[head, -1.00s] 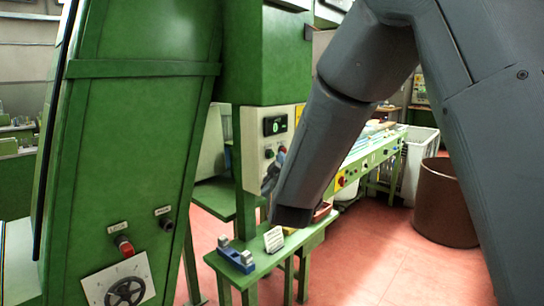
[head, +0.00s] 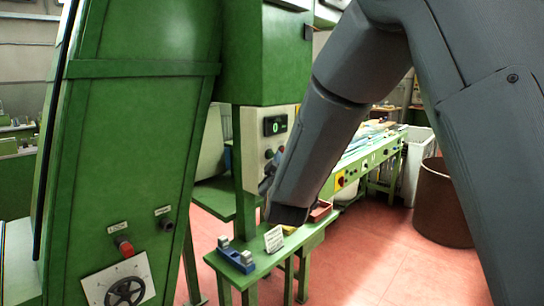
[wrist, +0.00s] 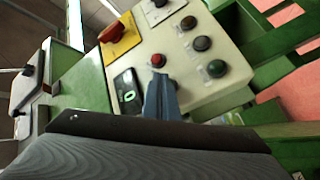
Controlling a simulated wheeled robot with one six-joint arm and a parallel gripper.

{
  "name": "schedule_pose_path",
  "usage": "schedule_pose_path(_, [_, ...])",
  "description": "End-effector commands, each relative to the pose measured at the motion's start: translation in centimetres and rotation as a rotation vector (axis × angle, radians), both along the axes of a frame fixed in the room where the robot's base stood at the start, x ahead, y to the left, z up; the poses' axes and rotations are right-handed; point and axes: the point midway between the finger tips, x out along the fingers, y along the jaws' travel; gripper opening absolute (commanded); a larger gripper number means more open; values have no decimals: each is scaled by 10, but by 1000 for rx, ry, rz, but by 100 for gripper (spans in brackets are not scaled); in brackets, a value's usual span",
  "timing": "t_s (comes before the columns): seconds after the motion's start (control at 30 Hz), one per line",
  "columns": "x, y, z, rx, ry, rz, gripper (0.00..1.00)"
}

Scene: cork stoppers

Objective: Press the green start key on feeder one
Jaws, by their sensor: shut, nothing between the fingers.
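The pale control panel (wrist: 180,48) fills the upper middle of the wrist view and is partly hidden by my arm in the head view (head: 283,117). A brighter red button (wrist: 157,60) is farther left. My gripper (wrist: 159,75) is shut and empty. Its tips appear just below the red button in the picture, left of the green key. I cannot tell whether they touch the panel. In the head view my arm hides most of the gripper.
A display with a green 0 (wrist: 128,95) and a red knob on a yellow plate (wrist: 118,34) share the panel. A green bench (head: 262,258) below holds a blue fixture (head: 236,258) and a white card (head: 274,239). A green cabinet (head: 130,150) stands left.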

Motion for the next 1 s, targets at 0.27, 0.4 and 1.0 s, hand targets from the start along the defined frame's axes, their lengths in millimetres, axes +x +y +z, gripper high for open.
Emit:
schedule_pose_path(0.27, [2, 3, 0, 0, 0, 0, 0])
schedule_pose_path(0.4, [3, 4, 0, 0, 1, 1, 0])
schedule_pose_path(1.0, [4, 6, 0, 0, 1, 1, 0])
